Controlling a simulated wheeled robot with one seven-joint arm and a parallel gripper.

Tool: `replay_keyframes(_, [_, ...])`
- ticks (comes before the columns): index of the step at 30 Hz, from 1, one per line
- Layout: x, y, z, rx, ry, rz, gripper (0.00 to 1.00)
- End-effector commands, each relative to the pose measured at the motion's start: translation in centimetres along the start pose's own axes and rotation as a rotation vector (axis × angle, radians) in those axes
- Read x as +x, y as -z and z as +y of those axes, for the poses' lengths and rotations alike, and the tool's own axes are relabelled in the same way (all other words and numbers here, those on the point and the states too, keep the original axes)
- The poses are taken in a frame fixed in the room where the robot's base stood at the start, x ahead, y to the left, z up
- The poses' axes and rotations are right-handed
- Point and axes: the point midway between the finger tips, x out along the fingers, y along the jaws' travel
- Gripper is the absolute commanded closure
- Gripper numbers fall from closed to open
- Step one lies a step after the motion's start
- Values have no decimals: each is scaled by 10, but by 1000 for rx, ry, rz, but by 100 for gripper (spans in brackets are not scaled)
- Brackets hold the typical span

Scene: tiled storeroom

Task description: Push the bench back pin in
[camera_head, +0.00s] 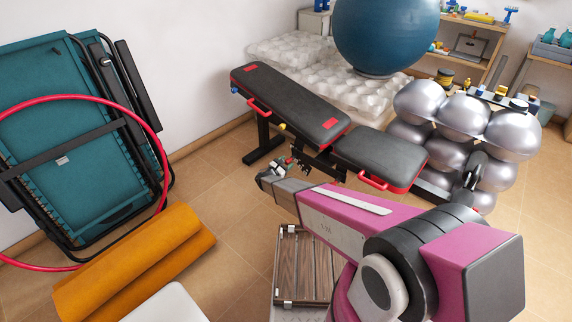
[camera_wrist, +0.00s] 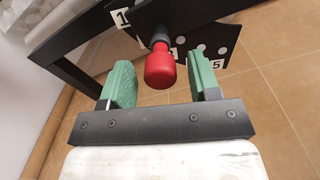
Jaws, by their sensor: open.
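The weight bench (camera_head: 283,98) stands in the middle of the head view, with black pads and red handles. Its back pin shows in the wrist view as a red knob (camera_wrist: 160,68) on a dark collar, set against a black numbered plate (camera_wrist: 205,42). My gripper (camera_head: 294,165) is beside the bench frame, below the pads. In the wrist view my gripper (camera_wrist: 160,82) is open, with one green finger on each side of the red knob and visible gaps to both. How deep the pin sits in the plate cannot be told.
A slatted wooden piece (camera_head: 303,262) lies below my arm. Silver balls (camera_head: 465,115) are stacked right of the bench, and a blue ball (camera_head: 385,35) is behind it. An orange roll (camera_head: 135,262) and folded teal equipment (camera_head: 60,130) are at left. Tiled floor is clear between.

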Motion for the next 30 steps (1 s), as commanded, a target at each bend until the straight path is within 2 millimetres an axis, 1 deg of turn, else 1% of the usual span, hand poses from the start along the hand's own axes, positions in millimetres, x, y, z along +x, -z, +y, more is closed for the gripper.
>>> replay_keyframes(7, [1,0,0,0,0,0,44])
replay_keyframes(8, [1,0,0,0,0,0,53])
replay_keyframes(9, [0,0,0,0,0,0,66])
replay_keyframes(11, [0,0,0,0,0,0,86])
replay_keyframes(12, [0,0,0,0,0,0,99])
replay_keyframes(13, [0,0,0,0,0,0,100])
replay_keyframes(16, [-1,0,0,0,0,0,100])
replay_keyframes(20, [-10,0,-1,0,0,1,100])
replay_keyframes(26, [-10,0,-1,0,1,1,100])
replay_keyframes(27, [-10,0,-1,0,1,1,63])
replay_keyframes(29, [-10,0,-1,0,1,1,44])
replay_keyframes(30, [-10,0,-1,0,1,1,44])
